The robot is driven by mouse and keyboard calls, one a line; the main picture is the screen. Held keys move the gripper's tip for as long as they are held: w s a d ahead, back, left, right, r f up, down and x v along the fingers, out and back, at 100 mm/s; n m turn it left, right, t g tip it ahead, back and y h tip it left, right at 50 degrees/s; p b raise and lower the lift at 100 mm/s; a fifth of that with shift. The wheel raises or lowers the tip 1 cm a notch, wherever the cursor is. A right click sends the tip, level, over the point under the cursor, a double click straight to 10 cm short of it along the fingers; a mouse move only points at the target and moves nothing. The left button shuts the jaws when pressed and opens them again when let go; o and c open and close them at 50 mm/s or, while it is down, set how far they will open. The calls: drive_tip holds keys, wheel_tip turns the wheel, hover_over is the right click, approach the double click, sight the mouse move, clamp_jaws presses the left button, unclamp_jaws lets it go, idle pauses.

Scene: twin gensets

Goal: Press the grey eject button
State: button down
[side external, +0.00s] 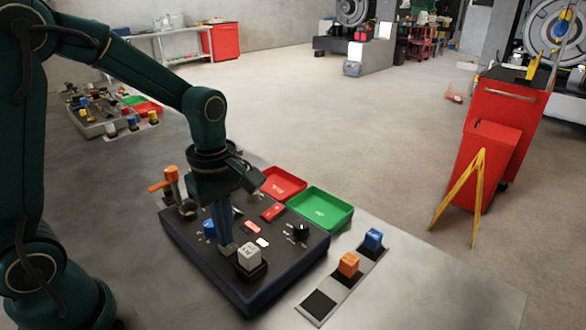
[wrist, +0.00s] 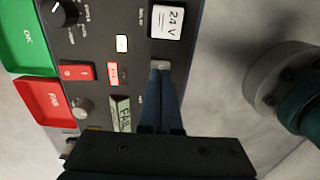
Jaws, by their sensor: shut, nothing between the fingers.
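My gripper (side external: 227,250) is shut and empty, pointing down at the dark control panel (side external: 187,246), close beside a white block (side external: 249,254) in a black socket. In the wrist view my gripper (wrist: 160,66) has its fingertips just below that block, which is marked 24 V (wrist: 167,20). A small grey patch shows at the fingertips; I cannot tell whether it is the grey eject button or the tips themselves. The fingers cover the spot beneath them. Whether they touch the panel is unclear.
The panel also carries a black rotary knob (wrist: 65,12), a white button (wrist: 123,43), a red rocker switch (wrist: 77,72) and a FAIL display (wrist: 122,113). Green OK (side external: 320,208) and red (side external: 282,184) trays stand behind. Orange (side external: 348,265) and blue (side external: 373,240) blocks sit at the right.

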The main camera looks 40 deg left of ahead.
drive_tip(key=shift+f, duration=0.35)
drive_tip(key=shift+r, duration=0.1)
wheel_tip(320, 180, up, 12)
idle(1.4)
